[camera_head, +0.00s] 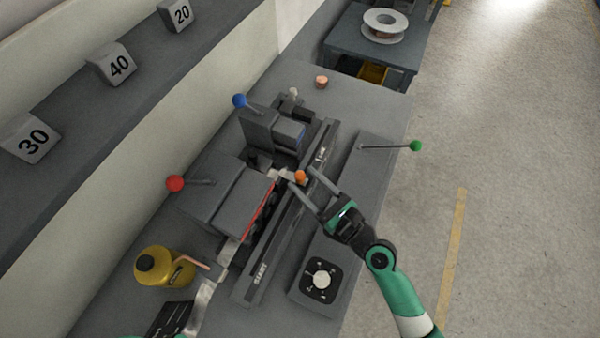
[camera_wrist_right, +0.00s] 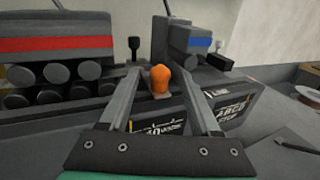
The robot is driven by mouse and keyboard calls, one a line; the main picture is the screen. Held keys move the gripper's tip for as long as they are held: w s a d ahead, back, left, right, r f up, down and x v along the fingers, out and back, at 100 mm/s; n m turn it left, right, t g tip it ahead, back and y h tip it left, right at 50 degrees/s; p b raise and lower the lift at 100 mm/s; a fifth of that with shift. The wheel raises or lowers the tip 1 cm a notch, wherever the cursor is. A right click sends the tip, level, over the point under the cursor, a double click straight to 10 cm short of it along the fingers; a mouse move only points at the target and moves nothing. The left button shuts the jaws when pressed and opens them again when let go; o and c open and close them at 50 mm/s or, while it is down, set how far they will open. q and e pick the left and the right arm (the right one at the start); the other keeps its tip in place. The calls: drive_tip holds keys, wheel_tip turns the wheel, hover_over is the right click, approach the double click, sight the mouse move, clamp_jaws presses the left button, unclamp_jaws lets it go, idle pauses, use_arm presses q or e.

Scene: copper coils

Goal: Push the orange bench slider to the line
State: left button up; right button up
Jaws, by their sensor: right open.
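The orange slider knob (camera_head: 300,176) sits on a dark rail (camera_head: 270,245) that runs across the bench. My right gripper (camera_head: 299,178) is open, with one finger on each side of the knob. In the right wrist view, the orange knob (camera_wrist_right: 161,78) stands between the tips of the two open fingers (camera_wrist_right: 162,92), with a gap visible on each side. White lettering marks both ends of the rail; the far end lies near the blue-marked block (camera_head: 288,135).
Levers with a red ball (camera_head: 175,183), a blue ball (camera_head: 239,101) and a green ball (camera_head: 415,146) stick out around the bench. A dial (camera_head: 321,280) is near the front right. A yellow oil can (camera_head: 162,267) stands at left. A copper coil (camera_head: 321,81) lies at the far end.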

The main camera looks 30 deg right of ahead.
drive_tip(key=shift+x, duration=1.35)
clamp_jaws()
idle(0.3)
